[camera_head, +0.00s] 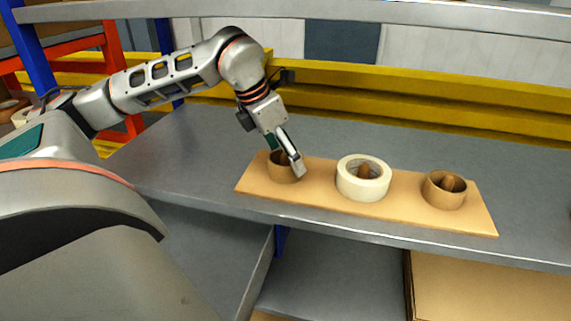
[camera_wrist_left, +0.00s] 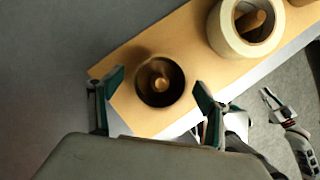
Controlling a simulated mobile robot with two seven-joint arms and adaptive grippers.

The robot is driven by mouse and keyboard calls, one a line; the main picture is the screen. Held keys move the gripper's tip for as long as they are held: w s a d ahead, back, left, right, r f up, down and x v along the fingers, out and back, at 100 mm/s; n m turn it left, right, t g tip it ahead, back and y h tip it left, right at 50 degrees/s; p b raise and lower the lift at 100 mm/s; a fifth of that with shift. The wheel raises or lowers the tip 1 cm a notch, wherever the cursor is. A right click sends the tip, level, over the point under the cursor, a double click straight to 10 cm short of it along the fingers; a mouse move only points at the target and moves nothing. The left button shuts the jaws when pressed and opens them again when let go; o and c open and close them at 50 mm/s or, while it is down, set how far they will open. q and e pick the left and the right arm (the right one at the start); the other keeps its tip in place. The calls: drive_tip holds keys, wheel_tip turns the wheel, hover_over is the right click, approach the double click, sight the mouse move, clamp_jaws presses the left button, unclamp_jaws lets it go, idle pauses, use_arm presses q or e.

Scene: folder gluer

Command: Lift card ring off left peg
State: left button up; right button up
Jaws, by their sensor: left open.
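The brown card ring (camera_head: 280,174) stands around the left peg of a light wooden board. The left wrist view looks down into the ring (camera_wrist_left: 147,72), with the peg (camera_wrist_left: 161,84) inside, apart from most of its wall. My left gripper (camera_head: 286,161) is at the ring, pointing down. In the left wrist view its open fingers (camera_wrist_left: 158,82) lie on either side of the ring, with gaps showing. Finger height against the rim is hard to tell. My right gripper (camera_wrist_left: 277,105) shows small at the right of the wrist view; its opening is unclear.
The board (camera_head: 225,0) is not crowded at its left end. A white tape roll (camera_head: 362,184) surrounds the middle peg (camera_head: 365,171). Another brown ring (camera_head: 443,195) stands at the right. The grey shelf (camera_head: 400,140) is clear behind; a yellow beam (camera_head: 420,95) runs along its back.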

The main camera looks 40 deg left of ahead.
use_arm(q)
drive_tip(key=shift+w+f, duration=0.2)
drive_tip(key=shift+f, duration=0.4)
drive_tip(key=shift+d, duration=0.1)
drive_tip(key=c, duration=0.9)
drive_tip(key=shift+c, duration=0.3)
drive_tip(key=shift+r, duration=0.1)
